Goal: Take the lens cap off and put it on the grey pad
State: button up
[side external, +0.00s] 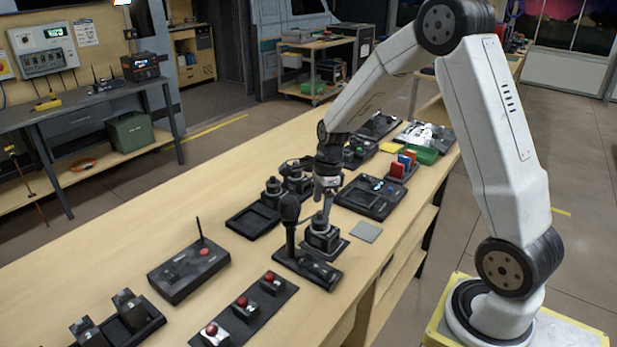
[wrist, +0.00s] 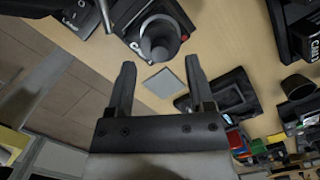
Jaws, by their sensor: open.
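A camera (side external: 322,238) stands on a dark base, its lens pointing upward below my gripper (side external: 325,203). In the wrist view, the lens end (wrist: 158,36) is a dark round shape just beyond my gripper (wrist: 160,66). I take its dark top to be the lens cap, but cap and lens are hard to tell apart. My two fingers are wide apart with nothing between them. The grey pad (side external: 366,232) lies flat and bare on the bench, right of the camera. It also shows between the fingers in the wrist view (wrist: 163,83).
Bare wood surrounds the pad towards the bench's right edge.

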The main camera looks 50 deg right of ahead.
aim_at(320, 216)
jog(key=shift+a+f, duration=0.1)
jog(key=shift+f, duration=1.2)
grip_shut()
